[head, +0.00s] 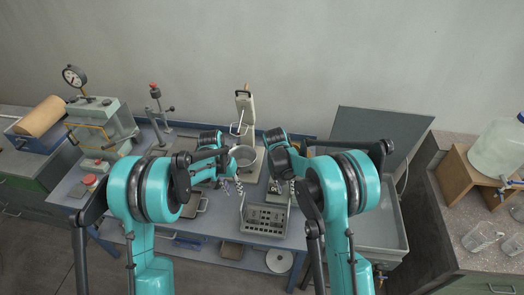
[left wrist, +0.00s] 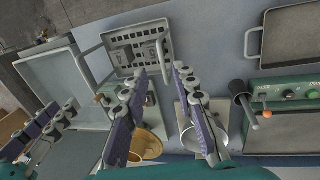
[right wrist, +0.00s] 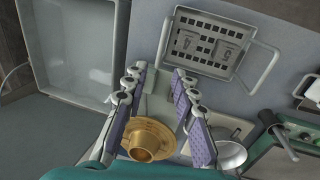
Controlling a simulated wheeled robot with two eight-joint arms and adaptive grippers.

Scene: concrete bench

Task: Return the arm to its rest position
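My left gripper (head: 229,186) is over the middle of the bench in the head view. In the left wrist view its fingers (left wrist: 160,75) are apart with nothing between the tips. My right gripper (head: 281,187) is just right of it in the head view. In the right wrist view its fingers (right wrist: 159,73) are also apart and empty. My right gripper's fingers also show at the left of the left wrist view (left wrist: 45,125). Both grippers hang above the bench, near a perforated basket. The arm links partly hide the bench in the head view.
The perforated basket (right wrist: 226,66) holds grey pieces. A brass flanged cup (right wrist: 143,154) and a metal pot (right wrist: 232,156) stand near the grippers. A grey sink basin (head: 376,232) is at right. A gauge apparatus (head: 100,118) is at left. Free room is above the bench.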

